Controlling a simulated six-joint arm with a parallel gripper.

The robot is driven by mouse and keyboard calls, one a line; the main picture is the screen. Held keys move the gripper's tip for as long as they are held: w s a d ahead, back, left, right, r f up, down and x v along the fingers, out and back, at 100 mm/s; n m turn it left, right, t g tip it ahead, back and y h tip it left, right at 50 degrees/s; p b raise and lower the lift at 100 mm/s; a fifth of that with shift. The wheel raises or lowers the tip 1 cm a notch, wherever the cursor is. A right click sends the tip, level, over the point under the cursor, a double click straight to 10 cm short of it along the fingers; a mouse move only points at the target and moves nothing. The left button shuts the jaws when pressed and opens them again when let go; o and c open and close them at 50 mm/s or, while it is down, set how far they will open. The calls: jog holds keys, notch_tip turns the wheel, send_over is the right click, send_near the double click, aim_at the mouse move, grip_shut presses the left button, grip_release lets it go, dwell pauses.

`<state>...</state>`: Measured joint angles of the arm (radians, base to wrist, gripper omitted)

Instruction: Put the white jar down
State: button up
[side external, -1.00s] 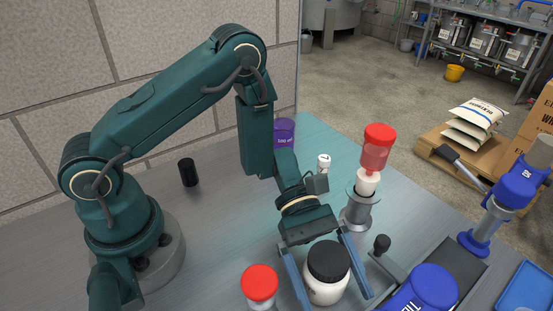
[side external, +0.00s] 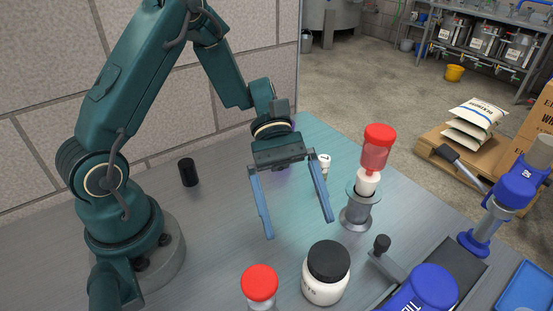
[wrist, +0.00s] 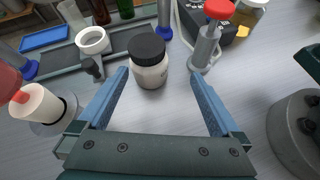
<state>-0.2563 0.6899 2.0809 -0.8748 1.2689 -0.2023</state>
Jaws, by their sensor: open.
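The white jar (side external: 325,287) with its black lid stands upright on the metal table, near the front in the side view. It also shows in the wrist view (wrist: 149,70), upright and beyond the fingertips. My gripper (side external: 298,228) is open and empty, raised above the table and behind the jar in the side view. In the wrist view the two blue fingers (wrist: 162,75) are spread wide with nothing held between them. The jar stands apart from both fingers.
A red-capped item (side external: 259,284) stands left of the jar. A grey stand holding a red-and-white bottle (side external: 376,150) is behind it on the right. A black-knobbed lever (side external: 382,244) and blue-topped container (side external: 434,288) are to its right. A black cylinder (side external: 188,172) stands left; the table's middle is clear.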

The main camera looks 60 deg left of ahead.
jog(key=s+a+r+m+t+y, duration=0.6)
jog(key=a+r+m+t+y, duration=0.3)
jog(key=m+y, duration=0.2)
jog(key=shift+s+m, duration=0.35)
jog(key=shift+m, duration=0.65)
